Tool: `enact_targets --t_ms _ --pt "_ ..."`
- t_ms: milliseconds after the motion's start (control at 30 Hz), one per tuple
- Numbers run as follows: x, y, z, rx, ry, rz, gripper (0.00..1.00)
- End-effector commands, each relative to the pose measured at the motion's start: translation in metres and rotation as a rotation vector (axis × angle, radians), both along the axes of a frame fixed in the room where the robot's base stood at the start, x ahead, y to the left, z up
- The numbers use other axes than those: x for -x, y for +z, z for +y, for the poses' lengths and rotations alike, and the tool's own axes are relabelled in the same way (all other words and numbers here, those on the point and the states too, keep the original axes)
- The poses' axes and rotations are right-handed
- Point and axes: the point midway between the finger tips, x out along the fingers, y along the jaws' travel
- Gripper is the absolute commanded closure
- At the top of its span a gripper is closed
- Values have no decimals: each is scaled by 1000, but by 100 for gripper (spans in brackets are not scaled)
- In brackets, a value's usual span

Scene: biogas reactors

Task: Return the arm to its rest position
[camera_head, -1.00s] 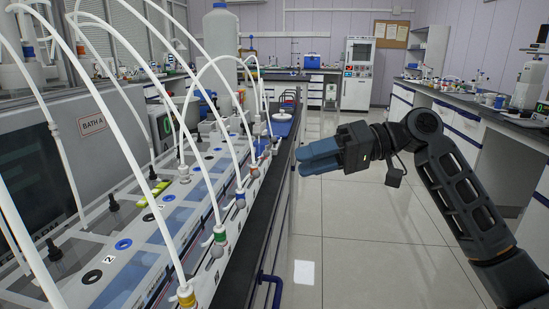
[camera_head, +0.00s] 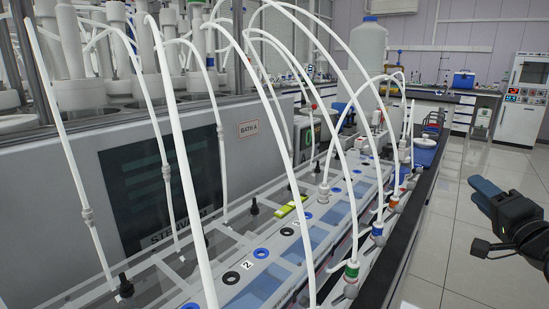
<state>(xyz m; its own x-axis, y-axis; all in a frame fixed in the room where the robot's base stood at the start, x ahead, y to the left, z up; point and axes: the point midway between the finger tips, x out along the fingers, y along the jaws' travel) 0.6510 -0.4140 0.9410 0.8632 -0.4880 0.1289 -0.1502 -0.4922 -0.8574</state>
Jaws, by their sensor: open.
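My gripper (camera_head: 486,190) is at the right edge of the head view, with blue fingers pointing up and left. It is over the floor aisle, to the right of the bench edge and apart from it. No object shows between its fingers, and it touches nothing that I can see. Only the end of my arm is in view; the rest is cut off by the right edge.
A bench at the left bears the grey BATH A unit (camera_head: 130,170), a row of numbered ports and several arching white tubes (camera_head: 173,130). A large white bottle (camera_head: 369,50) stands behind. The tiled floor (camera_head: 455,255) at the right is clear.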

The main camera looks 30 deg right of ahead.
Motion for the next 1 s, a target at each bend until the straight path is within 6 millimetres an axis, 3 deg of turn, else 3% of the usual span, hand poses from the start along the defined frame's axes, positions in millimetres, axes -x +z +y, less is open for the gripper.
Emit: enact_targets --t_ms 33,200,367,500,700,1000 --pt "-3 -25 17 -14 -28 22 58" --pt "6 -90 68 8 -113 137 58" --pt "32 -141 121 88 -154 283 58" --pt "65 -172 165 214 -151 422 58" --pt "112 -192 228 443 -57 582 58" --pt "168 -184 339 727 247 651 58"
